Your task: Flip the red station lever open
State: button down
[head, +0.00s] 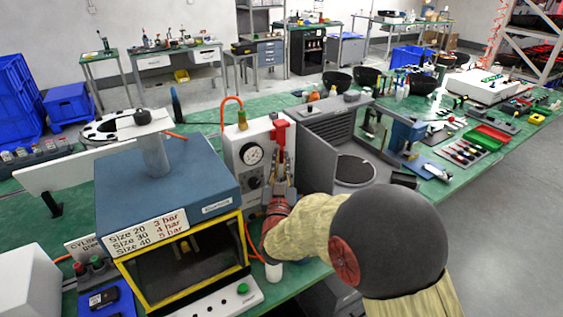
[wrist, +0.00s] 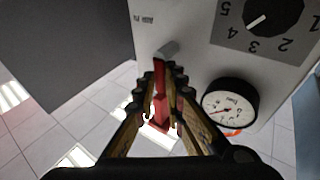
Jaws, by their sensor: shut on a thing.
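The red lever (head: 280,128) sits on the right part of the front of a white station box (head: 247,143) in the head view. The box carries a round gauge (head: 252,155) and a dark knob (head: 253,182). My gripper (head: 280,165) is at the lever, with its fingers reaching up to it. In the wrist view the red lever (wrist: 160,95) stands between the toothed fingers of my gripper (wrist: 160,85), which are shut on it. The gauge (wrist: 230,105) and the numbered knob (wrist: 272,15) lie to the right there. The lever's lower part is partly hidden by the fingers.
A blue-topped press with a yellow frame (head: 238,222) stands close on the left. A grey open-doored chamber (head: 335,130) stands close on the right. An orange hose (head: 232,98) rises behind the box. Green tabletop (head: 200,113) shows behind the press.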

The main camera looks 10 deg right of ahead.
jog(key=c, duration=2.1)
grip_release()
jog(key=shift+c, duration=0.2)
jog(key=s+a, duration=0.4)
jog(key=s, duration=1)
jog(key=shift+s+f, duration=0.2)
jog(key=shift+f, duration=0.25)
